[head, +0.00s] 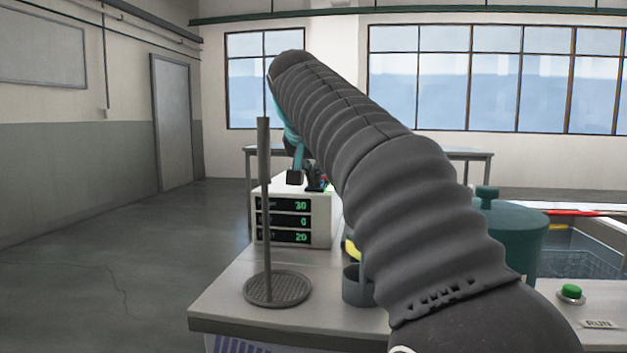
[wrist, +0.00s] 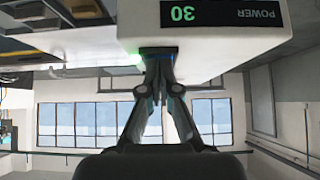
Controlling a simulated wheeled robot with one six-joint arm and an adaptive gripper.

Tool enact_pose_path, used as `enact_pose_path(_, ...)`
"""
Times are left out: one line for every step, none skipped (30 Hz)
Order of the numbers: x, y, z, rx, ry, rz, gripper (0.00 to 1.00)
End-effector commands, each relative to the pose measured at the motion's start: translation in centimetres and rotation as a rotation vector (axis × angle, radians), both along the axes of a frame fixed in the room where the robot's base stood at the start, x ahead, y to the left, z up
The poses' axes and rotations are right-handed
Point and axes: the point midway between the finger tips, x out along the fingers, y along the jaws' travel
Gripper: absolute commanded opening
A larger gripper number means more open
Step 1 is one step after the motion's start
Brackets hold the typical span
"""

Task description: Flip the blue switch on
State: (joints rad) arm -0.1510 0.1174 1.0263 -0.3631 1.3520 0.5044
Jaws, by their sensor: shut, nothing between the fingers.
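The white control box (head: 292,232) stands on the bench with three green readouts, 30, 0 and 20. In the wrist view the box (wrist: 205,38) hangs upside down at the top, with its POWER readout (wrist: 222,13) showing 30. My gripper (wrist: 158,55) is shut and empty, its fingertips close to the box; I cannot tell whether they touch. In the head view my gripper (head: 315,180) is a small dark shape just above the box top, partly hidden by my arm. I cannot clearly make out the blue switch; small coloured bits show beside the gripper in the head view.
A stand with a round base (head: 277,288) and tall post rises left of my arm. A grey cup (head: 356,286), a teal lidded pot (head: 512,236), the tank (head: 585,250) and a green button (head: 571,292) are to the right. Open floor lies left.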

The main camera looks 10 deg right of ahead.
Motion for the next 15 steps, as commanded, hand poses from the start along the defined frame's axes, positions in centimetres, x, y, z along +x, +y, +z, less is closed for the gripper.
enact_pose_path(0.1,0.0,0.0,0.0,0.005,-0.001,0.0)
enact_pose_path(0.1,0.0,0.0,0.0,0.005,-0.001,0.0)
enact_pose_path(0.1,0.0,0.0,0.0,0.005,-0.001,0.0)
enact_pose_path(0.1,0.0,0.0,0.0,0.005,-0.001,0.0)
enact_pose_path(0.1,0.0,0.0,0.0,0.005,-0.001,0.0)
enact_pose_path(0.1,0.0,0.1,0.0,0.005,-0.001,0.0)
enact_pose_path(0.1,0.0,0.1,0.0,0.005,-0.001,0.0)
enact_pose_path(0.1,0.0,0.2,0.0,0.005,-0.001,0.0)
enact_pose_path(0.1,0.0,0.4,0.0,0.005,-0.001,0.0)
enact_pose_path(0.1,0.0,0.5,0.0,0.005,-0.001,0.0)
enact_pose_path(0.1,0.0,0.6,0.0,0.005,-0.001,0.0)
enact_pose_path(0.1,0.0,0.8,0.0,0.005,-0.001,0.0)
enact_pose_path(0.1,0.0,1.0,0.0,0.005,-0.001,0.0)
enact_pose_path(0.1,0.0,1.1,0.0,0.005,-0.001,0.0)
enact_pose_path(0.1,0.0,1.3,0.0,0.005,-0.001,0.0)
